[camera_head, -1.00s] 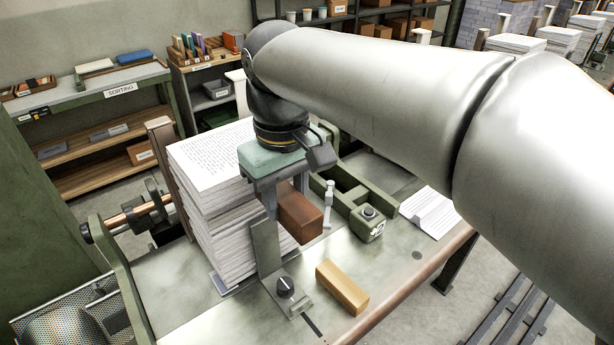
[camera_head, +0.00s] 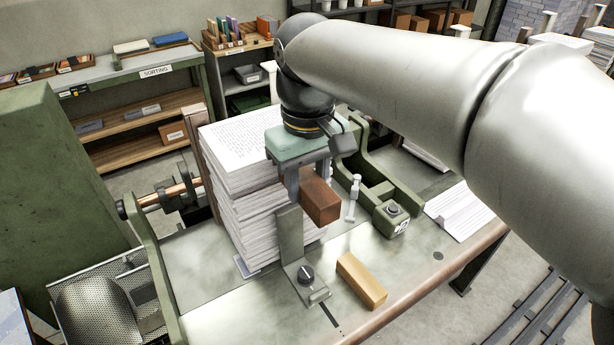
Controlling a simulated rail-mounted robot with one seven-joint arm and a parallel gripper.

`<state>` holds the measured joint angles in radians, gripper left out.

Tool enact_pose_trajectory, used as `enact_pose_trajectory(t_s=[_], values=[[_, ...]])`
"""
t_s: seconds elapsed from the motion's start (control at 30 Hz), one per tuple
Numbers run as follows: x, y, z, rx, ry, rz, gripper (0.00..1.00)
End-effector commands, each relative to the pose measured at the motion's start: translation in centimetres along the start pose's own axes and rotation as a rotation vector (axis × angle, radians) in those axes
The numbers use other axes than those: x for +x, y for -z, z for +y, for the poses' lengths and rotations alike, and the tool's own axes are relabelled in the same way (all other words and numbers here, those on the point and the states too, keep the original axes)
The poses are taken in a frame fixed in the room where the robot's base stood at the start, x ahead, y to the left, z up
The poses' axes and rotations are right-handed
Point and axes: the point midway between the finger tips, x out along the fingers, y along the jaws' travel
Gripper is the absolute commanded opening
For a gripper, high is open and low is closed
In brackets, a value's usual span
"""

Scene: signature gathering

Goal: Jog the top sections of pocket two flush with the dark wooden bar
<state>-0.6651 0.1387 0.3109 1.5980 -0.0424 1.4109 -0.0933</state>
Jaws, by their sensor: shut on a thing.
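A tall stack of printed paper sections (camera_head: 240,200) stands upright on the metal table, its layers slightly uneven at the side. My gripper (camera_head: 307,188) hangs at the right side of the stack, fingers down. It is shut on the dark wooden bar (camera_head: 322,203), a reddish-brown block held above the table beside the upper part of the stack. My gripper hides the stack's near right top edge, so I cannot tell whether the bar touches the paper. A green upright plate with a black knob (camera_head: 290,236) stands in front of the stack. No pocket number is readable.
A light wooden block (camera_head: 361,281) lies on the table (camera_head: 215,318) at the front. A green frame (camera_head: 378,200) with a knob and a small white upright post (camera_head: 354,197) stand to the right. Loose sheets (camera_head: 459,210) lie at the right edge. A perforated tray (camera_head: 100,308) is at left.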

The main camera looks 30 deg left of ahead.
Motion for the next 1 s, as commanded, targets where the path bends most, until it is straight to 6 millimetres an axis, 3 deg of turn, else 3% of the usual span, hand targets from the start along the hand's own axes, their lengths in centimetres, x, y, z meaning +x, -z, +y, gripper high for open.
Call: enact_pose_trajectory(t_s=[0.6, 1.0], values=[[-1.6, -4.7, 0.0, 0.001, -0.001, 0.001, 0.13], [-1.7, -5.1, 0.0, 0.000, 0.000, -0.001, 0.13]])
